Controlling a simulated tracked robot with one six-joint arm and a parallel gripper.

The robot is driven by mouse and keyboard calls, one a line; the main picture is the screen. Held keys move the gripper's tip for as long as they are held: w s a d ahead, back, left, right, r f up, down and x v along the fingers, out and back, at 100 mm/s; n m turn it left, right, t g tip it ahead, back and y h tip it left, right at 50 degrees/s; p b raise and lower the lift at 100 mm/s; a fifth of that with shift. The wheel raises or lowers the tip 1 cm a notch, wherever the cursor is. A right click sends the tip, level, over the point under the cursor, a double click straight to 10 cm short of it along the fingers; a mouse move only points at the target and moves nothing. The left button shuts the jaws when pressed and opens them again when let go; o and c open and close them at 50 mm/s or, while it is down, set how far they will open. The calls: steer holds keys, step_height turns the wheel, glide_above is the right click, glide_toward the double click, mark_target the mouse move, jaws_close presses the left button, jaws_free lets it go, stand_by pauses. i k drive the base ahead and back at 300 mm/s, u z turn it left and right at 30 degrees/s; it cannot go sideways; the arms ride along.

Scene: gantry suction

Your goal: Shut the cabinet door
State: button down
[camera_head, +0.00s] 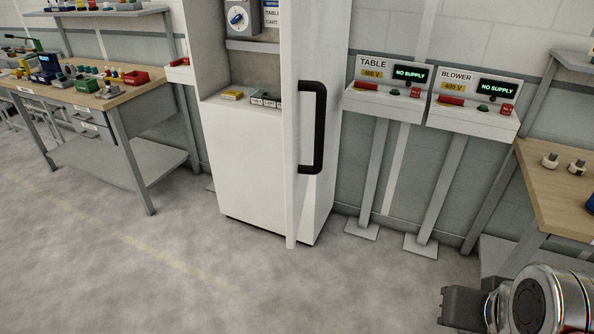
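The white cabinet (253,165) stands against the wall, a little left of the middle. Its door (334,50) stands open and swung out towards me, seen at a steep angle. A black bar handle (319,127) is on the door face turned to the right. The cabinet's upper inside is exposed, with shelves, a grey switch box (241,17) and small items. My gripper (465,306) seems to be the dark grey block at the lower right, well apart from the door and handle. Its fingers are not clear enough to show open or shut.
A workbench (120,92) with tools and coloured bins stands at the left. Two control stands, TABLE (385,103) and BLOWER (473,116), stand right of the cabinet. Another wooden bench (560,190) is at the right edge. The grey floor (180,260) in front is clear.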

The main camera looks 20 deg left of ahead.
mark_target(303, 94)
steer(key=k, duration=0.4)
steer(key=u, duration=1.4)
steer(key=i, duration=1)
steer(key=z, duration=0.05)
